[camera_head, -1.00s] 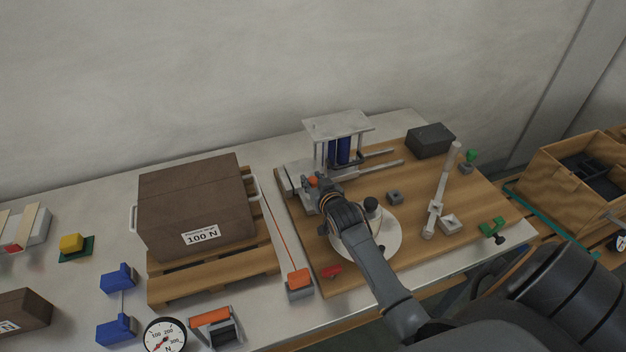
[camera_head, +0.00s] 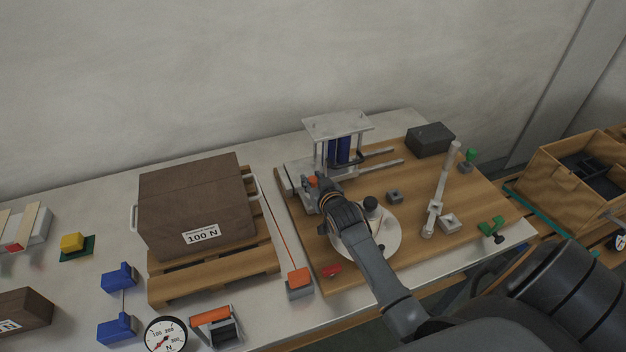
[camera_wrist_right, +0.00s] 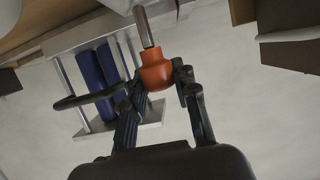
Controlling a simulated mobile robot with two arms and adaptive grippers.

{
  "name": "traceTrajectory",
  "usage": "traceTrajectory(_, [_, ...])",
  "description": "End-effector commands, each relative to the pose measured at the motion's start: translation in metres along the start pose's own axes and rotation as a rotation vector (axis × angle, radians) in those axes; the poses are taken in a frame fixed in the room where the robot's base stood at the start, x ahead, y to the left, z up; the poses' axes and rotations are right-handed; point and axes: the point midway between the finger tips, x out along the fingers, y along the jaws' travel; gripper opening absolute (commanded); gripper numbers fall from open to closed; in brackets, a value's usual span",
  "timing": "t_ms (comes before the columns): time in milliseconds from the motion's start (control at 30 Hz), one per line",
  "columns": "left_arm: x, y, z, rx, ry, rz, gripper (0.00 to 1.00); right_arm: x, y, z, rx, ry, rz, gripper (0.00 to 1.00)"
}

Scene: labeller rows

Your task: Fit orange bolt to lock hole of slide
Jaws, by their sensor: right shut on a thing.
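The orange bolt (camera_wrist_right: 155,72) has a round orange head and a grey metal shank (camera_wrist_right: 143,27). In the right wrist view my right gripper (camera_wrist_right: 158,80) is shut on the orange head, and the shank points away from the gripper. In the head view the orange head (camera_head: 313,181) shows beside the slide, with my right gripper (camera_head: 322,190) around it. The slide (camera_head: 297,176) is a light grey metal block with rods at the left of the wooden board. The shank's tip is at the top edge of the wrist view; I cannot tell whether it is in the lock hole. My left gripper is not in view.
A metal frame with blue cylinders (camera_head: 340,150) stands close behind my right gripper. A round pale disc (camera_head: 385,240) with a black knob lies under my arm. A brown 100 N box (camera_head: 190,205) on a pallet stands left. A grey post (camera_head: 440,190) stands right.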

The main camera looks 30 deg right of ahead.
Motion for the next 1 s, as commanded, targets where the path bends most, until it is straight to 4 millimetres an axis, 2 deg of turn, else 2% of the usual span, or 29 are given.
traceTrajectory(567, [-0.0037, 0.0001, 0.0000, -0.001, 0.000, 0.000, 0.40, 0.0001, -0.0001, -0.0001, 0.000, 0.001, 0.000, 0.00])
traceTrajectory(1000, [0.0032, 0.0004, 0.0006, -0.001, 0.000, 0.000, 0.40, 0.0035, -0.0002, 0.0088, 0.000, 0.001, 0.000, 0.00])
